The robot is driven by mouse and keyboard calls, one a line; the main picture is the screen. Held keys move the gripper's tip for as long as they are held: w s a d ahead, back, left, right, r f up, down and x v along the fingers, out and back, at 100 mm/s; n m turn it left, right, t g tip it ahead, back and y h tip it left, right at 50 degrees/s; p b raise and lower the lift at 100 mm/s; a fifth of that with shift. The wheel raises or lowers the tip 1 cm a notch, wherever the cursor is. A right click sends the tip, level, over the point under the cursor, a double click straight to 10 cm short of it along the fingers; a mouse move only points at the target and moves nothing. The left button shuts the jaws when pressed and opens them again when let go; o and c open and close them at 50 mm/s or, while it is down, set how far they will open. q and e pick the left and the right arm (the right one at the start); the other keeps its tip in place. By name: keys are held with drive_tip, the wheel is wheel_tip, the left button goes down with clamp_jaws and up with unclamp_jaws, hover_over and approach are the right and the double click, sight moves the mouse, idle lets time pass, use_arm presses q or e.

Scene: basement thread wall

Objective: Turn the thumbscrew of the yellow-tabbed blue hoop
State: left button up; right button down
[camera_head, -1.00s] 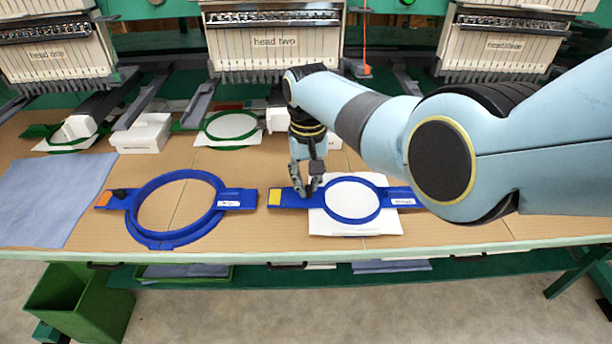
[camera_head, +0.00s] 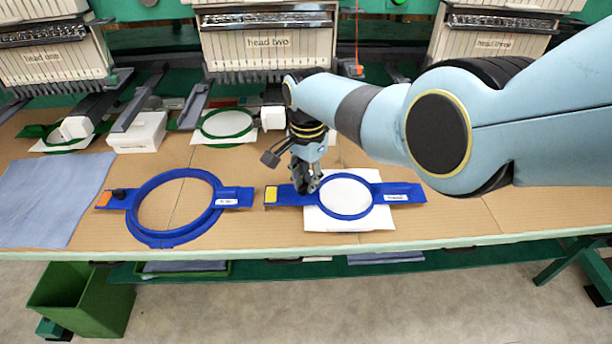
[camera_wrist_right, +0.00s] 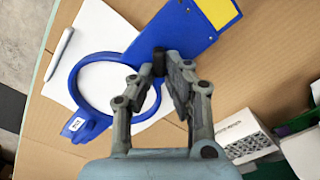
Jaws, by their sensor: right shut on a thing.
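The yellow-tabbed blue hoop (camera_head: 399,192) lies on the table over a white sheet, its ring around white material. Its yellow tab (camera_head: 271,194) is at the left end in the head view. In the right wrist view the blue hoop (camera_wrist_right: 186,32) runs diagonally, with its dark thumbscrew (camera_wrist_right: 159,62) between my fingertips. My right gripper (camera_head: 307,187) points down at the hoop's left side, where the ring meets the tab bar. In the wrist view my right gripper (camera_wrist_right: 162,78) is shut on the thumbscrew, which is partly hidden by the fingers. My left gripper is not in view.
An orange-tabbed blue hoop (camera_head: 146,205) lies to the left, with a blue cloth (camera_head: 45,195) beyond it. Green hoops (camera_head: 228,137) and white boxes (camera_head: 138,133) stand farther back under the machine heads.

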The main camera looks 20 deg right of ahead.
drive_tip(key=m, duration=0.4)
drive_tip(key=shift+s+m+p, duration=0.25)
drive_tip(key=shift+m+p, duration=0.05)
drive_tip(key=shift+p, duration=0.1)
drive_tip(key=shift+s+m+p, duration=0.15)
drive_tip(key=shift+m+p, duration=0.15)
drive_tip(key=shift+m, duration=1.7)
drive_tip(key=c, duration=1.4)
unclamp_jaws()
drive_tip(key=shift+o, duration=0.2)
drive_tip(key=shift+r, duration=0.1)
wheel_tip(320, 180, up, 12)
